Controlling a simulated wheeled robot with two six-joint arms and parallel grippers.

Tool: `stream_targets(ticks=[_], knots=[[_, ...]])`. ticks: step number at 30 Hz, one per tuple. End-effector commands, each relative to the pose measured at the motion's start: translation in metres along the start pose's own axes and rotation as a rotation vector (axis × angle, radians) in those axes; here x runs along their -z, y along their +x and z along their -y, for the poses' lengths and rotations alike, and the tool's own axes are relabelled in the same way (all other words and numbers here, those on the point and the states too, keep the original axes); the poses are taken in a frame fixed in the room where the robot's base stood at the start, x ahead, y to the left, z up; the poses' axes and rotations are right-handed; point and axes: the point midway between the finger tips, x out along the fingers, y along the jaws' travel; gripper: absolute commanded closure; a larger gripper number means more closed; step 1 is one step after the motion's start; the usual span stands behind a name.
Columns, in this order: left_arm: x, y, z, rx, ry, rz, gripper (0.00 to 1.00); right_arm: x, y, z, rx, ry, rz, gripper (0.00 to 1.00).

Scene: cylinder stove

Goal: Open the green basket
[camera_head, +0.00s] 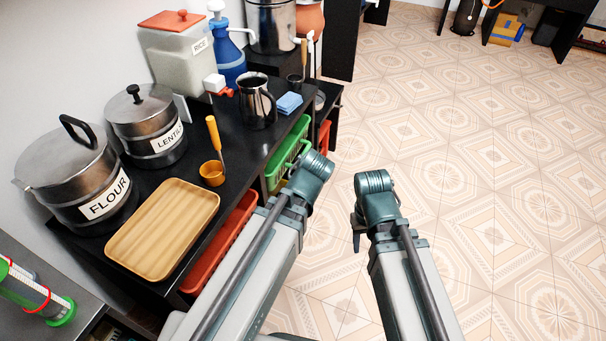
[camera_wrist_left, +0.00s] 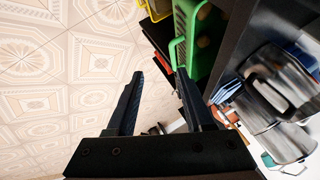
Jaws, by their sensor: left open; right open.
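The green basket (camera_head: 287,152) sits in an upper compartment under the black counter in the head view, its front facing the floor side. In the left wrist view the green basket (camera_wrist_left: 192,42) is ahead of the fingertips, towards the upper right, with a handle bar (camera_wrist_left: 175,50) on its front and round brownish things inside. My left gripper (camera_wrist_left: 160,78) is open and empty, apart from the handle. In the head view my left wrist is beside the basket and hides part of it. My right gripper (camera_head: 357,232) is open over the floor, mostly hidden by its own wrist.
A red basket (camera_head: 222,243) is in the compartment nearer me. The black counter (camera_head: 238,150) holds a wooden tray (camera_head: 165,228), labelled pots, a ladle in an orange cup, a metal pitcher (camera_head: 256,103) and a blue cloth (camera_head: 289,103). The tiled floor (camera_head: 460,170) at the right is clear.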

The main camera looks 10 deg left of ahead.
Motion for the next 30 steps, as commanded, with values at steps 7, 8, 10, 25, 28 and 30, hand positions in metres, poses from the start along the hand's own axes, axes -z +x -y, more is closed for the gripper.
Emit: stream_targets(ticks=[7, 8, 10, 25, 28, 30], knots=[[-0.01, 0.089, -0.001, 0.149, 0.083, -0.201, 0.48, 0.007, 0.112, 0.011, -0.001, 0.0, -0.001, 0.5], [-0.01, 0.097, 0.0, 0.167, 0.096, -0.224, 0.48, 0.007, 0.123, 0.012, -0.001, 0.0, -0.001, 0.5], [-0.01, 0.114, 0.0, 0.207, 0.127, -0.279, 0.48, 0.009, 0.149, 0.014, -0.001, 0.0, -0.002, 0.5], [-0.01, 0.176, -0.003, 0.396, 0.31, -0.535, 0.48, 0.015, 0.258, 0.025, -0.002, 0.0, -0.003, 0.5], [-0.009, 0.177, -0.003, 0.405, 0.321, -0.548, 0.48, 0.015, 0.261, 0.025, -0.002, 0.0, -0.003, 0.5], [-0.008, 0.176, -0.002, 0.407, 0.324, -0.552, 0.48, 0.015, 0.261, 0.025, -0.002, 0.0, -0.003, 0.5]])
